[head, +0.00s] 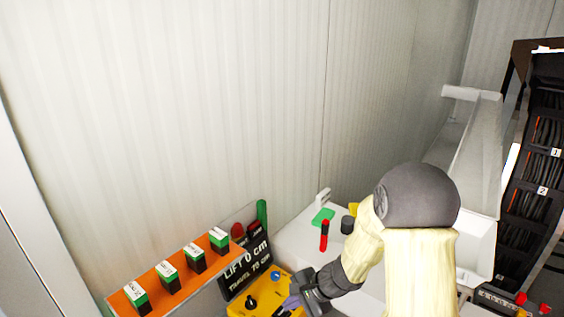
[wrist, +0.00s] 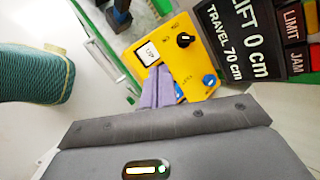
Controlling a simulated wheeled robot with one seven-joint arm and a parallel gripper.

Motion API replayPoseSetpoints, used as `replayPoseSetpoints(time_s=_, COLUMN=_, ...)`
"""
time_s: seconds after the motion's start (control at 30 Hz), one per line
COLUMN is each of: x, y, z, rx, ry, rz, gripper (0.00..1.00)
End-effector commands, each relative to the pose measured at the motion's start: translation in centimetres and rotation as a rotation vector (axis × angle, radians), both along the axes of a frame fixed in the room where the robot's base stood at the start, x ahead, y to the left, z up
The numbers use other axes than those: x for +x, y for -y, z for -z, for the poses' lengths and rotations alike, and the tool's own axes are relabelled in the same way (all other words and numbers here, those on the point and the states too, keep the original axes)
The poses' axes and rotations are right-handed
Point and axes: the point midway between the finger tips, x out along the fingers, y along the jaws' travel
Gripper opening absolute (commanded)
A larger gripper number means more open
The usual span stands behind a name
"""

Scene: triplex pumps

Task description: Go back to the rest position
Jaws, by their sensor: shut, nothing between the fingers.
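My gripper (head: 291,303) is at the lower middle of the head view, over the right part of a yellow control box (head: 264,291). In the wrist view its purple fingers (wrist: 158,84) are shut together and empty. They overlap the lower edge of the yellow box (wrist: 205,58), beside a white button marked UP (wrist: 148,54); I cannot tell whether they touch it. The box also carries a black knob (wrist: 186,40) and a blue button (wrist: 209,80). A black display (wrist: 237,42) reads LIFT 0 cm, TRAVEL 70 cm.
An orange strip (head: 152,282) with several green-and-black labelled blocks lies at lower left. A white bench (head: 297,244) holds a red-topped stick (head: 324,236) and small parts. A ribbed teal cylinder (wrist: 36,74) is at left in the wrist view. A dark cable rack (head: 545,130) stands at right.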

Motion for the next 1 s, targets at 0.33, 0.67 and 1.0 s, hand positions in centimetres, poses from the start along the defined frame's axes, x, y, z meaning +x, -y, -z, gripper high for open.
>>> replayPoseSetpoints(time_s=0.33, x=-6.9, y=4.7, z=-3.7, rx=-0.303, ry=0.096, rz=-0.362, gripper=0.0)
replayPoseSetpoints(time_s=0.67, x=-11.4, y=10.0, z=-6.9, rx=-0.604, ry=0.229, rz=-0.665, gripper=0.0)
replayPoseSetpoints(time_s=1.0, x=-13.2, y=12.9, z=-8.8, rx=-0.781, ry=0.323, rz=-0.837, gripper=0.0)
